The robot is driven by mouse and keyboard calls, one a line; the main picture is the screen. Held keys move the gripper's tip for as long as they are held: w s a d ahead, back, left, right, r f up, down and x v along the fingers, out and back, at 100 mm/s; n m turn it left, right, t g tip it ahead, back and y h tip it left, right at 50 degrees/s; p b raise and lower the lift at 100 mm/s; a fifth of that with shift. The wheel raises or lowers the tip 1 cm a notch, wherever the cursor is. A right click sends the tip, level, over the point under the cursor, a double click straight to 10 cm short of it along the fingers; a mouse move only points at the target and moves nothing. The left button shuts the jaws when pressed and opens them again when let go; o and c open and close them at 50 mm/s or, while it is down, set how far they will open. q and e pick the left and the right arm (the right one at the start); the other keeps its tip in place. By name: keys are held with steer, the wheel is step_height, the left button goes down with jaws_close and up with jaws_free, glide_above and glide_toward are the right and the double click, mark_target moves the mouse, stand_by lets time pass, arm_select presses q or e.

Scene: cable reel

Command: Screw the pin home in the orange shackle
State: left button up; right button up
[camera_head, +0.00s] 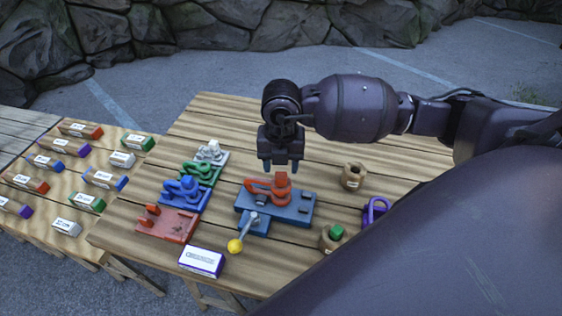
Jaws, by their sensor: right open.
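The orange shackle (259,189) lies on a blue fixture plate (298,210) near the middle of the wooden table. An orange block-like part (282,184) stands at its right end; I cannot tell whether it is the pin's head. My right gripper (282,168) is open, points down and hangs just above and behind the shackle, apparently apart from it. Its arm comes in from the right. A lever with a yellow knob (235,246) sticks out from the front of the blue fixture. My left gripper is not in view.
Left of the fixture stand red (167,226), blue (184,195), green and white plates with parts. A white box (202,261) lies in front. Two wooden pots (352,177) and a purple shackle (376,210) are at right. A side table (35,211) holds several labelled boxes.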

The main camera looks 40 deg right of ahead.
mark_target(281, 175)
steer(key=shift+f+b, duration=1.4)
steer(key=shift+f, duration=0.75)
jaws_close()
steer(key=m, duration=0.5)
steer(key=shift+m, duration=0.3)
